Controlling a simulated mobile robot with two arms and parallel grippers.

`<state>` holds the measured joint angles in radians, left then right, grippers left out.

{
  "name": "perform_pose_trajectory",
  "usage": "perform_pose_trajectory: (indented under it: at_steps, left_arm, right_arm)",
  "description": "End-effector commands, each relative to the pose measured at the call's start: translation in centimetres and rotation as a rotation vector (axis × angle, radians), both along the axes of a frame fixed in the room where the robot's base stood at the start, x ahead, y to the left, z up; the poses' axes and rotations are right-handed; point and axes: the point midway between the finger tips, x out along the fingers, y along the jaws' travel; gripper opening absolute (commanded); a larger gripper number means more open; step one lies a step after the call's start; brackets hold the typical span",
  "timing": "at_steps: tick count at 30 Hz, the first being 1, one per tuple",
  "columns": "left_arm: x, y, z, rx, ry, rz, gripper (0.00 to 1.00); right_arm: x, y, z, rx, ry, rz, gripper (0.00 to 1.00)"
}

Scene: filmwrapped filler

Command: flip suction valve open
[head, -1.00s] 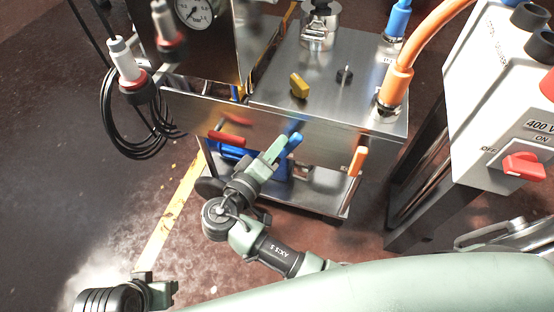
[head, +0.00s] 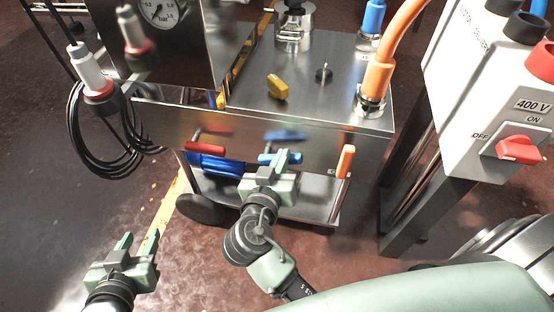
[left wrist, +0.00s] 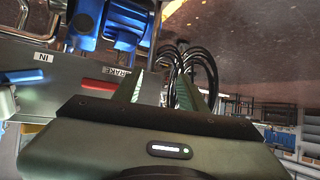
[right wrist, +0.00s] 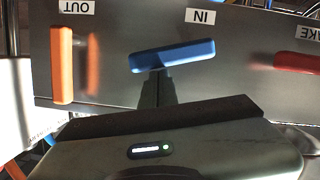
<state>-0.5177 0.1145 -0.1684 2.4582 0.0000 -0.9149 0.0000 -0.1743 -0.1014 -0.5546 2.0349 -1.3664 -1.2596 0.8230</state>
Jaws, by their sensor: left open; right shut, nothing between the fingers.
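The blue lever (head: 295,157) labelled IN is on the steel front panel. It lies nearly level in the right wrist view (right wrist: 180,54). My right gripper (head: 281,157) is shut and empty. Its fingertips are at the lever's middle and hide part of it in the head view. In the right wrist view the fingertips end just below the lever; I cannot tell whether they touch. My left gripper (head: 140,242) is open and empty, low at the left, apart from the cart. Its two spread fingers show in the left wrist view (left wrist: 165,88).
A red lever (head: 205,147) is left of the blue one and an upright orange lever (head: 345,162) is right of it. A coiled black cable (head: 100,150) hangs at the left. A white switch box (head: 490,90) with a red knob (head: 520,151) stands at the right.

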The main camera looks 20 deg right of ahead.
Motion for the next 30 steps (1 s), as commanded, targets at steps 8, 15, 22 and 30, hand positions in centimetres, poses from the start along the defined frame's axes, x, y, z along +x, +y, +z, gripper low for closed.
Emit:
perform_pose_trajectory:
  at_steps: [8, 15, 22, 30]
  left_arm:
    - [4.0, -2.3, 8.0, -0.112, -0.461, -0.031, 0.42]
    - [3.9, -3.0, 13.9, -0.188, -0.758, -0.047, 0.42]
    - [3.1, -3.2, 17.0, -0.23, -0.913, -0.055, 0.42]
    - [2.7, -3.2, 18.0, -0.244, -0.961, -0.057, 0.42]
  right_arm:
    - [-0.5, -0.6, -1.3, 0.132, -0.085, -0.001, 0.0]
    - [-0.6, -0.8, -1.7, 0.211, -0.138, -0.001, 0.0]
    - [-0.7, -0.9, -1.9, 0.25, -0.164, 0.001, 0.0]
    - [-0.7, -1.0, -1.9, 0.263, -0.172, 0.0, 0.0]
